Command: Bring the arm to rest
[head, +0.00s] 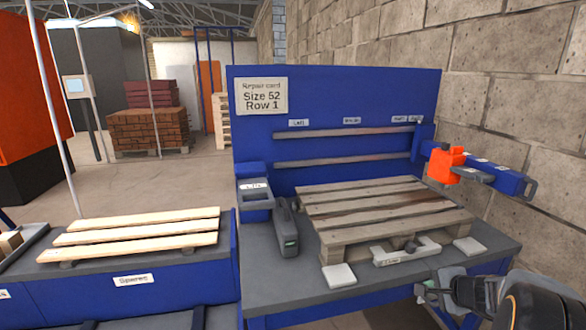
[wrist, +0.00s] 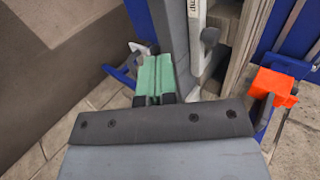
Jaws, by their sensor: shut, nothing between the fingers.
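My gripper (head: 424,290) is at the lower right of the head view, beside the front right edge of the blue workbench (head: 290,291). In the wrist view its green-padded fingers (wrist: 154,82) are together, with nothing held between them. My arm comes in from the lower right corner. A wooden pallet (head: 385,205) lies on the bench, apart from my gripper.
An orange block (head: 445,165) sits on a blue arm at the bench's right; it also shows in the wrist view (wrist: 272,87). A grey tool (head: 286,228) stands left of the pallet. Light planks (head: 135,235) lie on the spares rack. A brick wall (head: 520,75) bounds the right.

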